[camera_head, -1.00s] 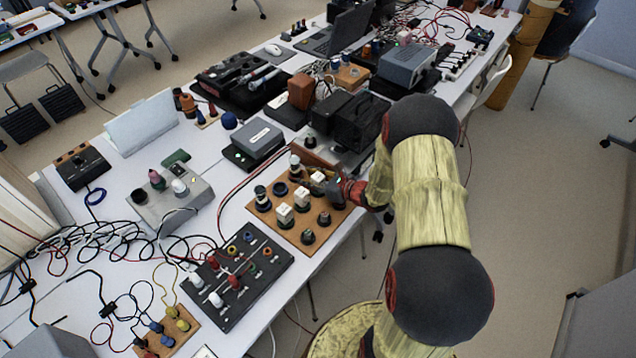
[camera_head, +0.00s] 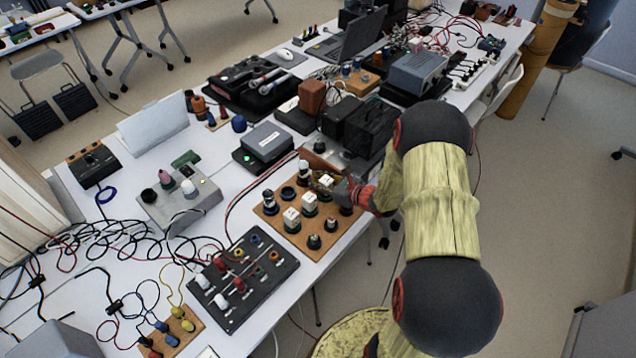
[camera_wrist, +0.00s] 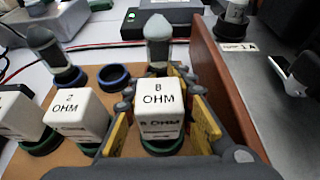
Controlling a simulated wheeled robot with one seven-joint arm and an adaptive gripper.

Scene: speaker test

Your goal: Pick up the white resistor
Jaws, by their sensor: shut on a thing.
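A white cube resistor marked 8 OHM (camera_wrist: 161,103) stands in the middle of the wrist view, with a green ring at its base. My gripper (camera_wrist: 163,125) is shut on it, with a yellow-padded finger on either side. In the head view my gripper (camera_head: 332,186) reaches in from the right over the wooden board (camera_head: 336,238), at the white resistor (camera_head: 326,180). Whether the cube's base is clear of the board cannot be told. Other white cubes, one marked 2 OHM (camera_wrist: 75,115), stand to its left.
A brown upright panel (camera_wrist: 222,85) stands close to the gripper's right. Dark-capped posts (camera_wrist: 47,50) and a grey-capped post (camera_wrist: 158,40) rise behind the cubes. A black terminal board (camera_head: 243,280) and loose cables lie to the left. Black boxes (camera_head: 370,128) stand behind.

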